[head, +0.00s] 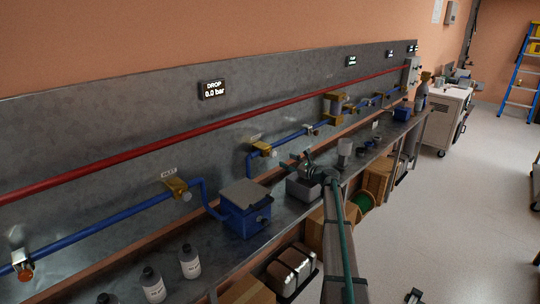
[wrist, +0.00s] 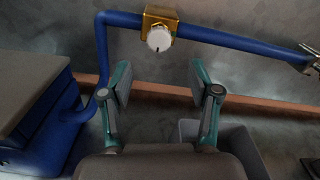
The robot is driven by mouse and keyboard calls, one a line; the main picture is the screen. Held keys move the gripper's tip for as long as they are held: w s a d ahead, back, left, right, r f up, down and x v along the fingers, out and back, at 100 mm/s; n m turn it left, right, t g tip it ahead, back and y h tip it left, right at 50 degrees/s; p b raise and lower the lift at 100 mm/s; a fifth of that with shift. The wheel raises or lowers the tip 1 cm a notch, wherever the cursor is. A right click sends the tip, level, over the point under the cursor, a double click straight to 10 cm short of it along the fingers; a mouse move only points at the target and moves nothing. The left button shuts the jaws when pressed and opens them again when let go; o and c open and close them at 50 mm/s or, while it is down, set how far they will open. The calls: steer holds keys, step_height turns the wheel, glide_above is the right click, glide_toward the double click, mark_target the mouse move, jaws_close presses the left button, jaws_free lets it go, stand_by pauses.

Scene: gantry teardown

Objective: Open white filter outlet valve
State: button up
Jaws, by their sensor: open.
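A brass valve with a round white knob (wrist: 159,39) sits on the blue pipe at the top middle of the wrist view. A small dark mark shows low on the knob. In the head view this appears to be the brass valve (head: 261,147) right of the blue box; its label is too small to read. My gripper (wrist: 161,80) is open and empty, with its teal fingers spread below the valve and apart from it. In the head view my gripper (head: 311,170) is over the bench, partly hidden by my arm.
A blue box with a grey lid (head: 245,208) stands left of my gripper. A grey bin (wrist: 222,140) lies below right of the fingers. A red pipe (head: 190,146) runs along the wall panel.

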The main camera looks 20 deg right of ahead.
mark_target(275, 155)
steer(key=p+x, duration=0.2)
steer(key=x, duration=0.6)
steer(key=shift+w+a+p, duration=0.1)
steer(key=shift+w+p, duration=0.15)
steer(key=shift+p, duration=0.05)
steer(key=c, duration=1.2)
steer(key=shift+o, duration=0.2)
steer(key=shift+f, duration=0.1)
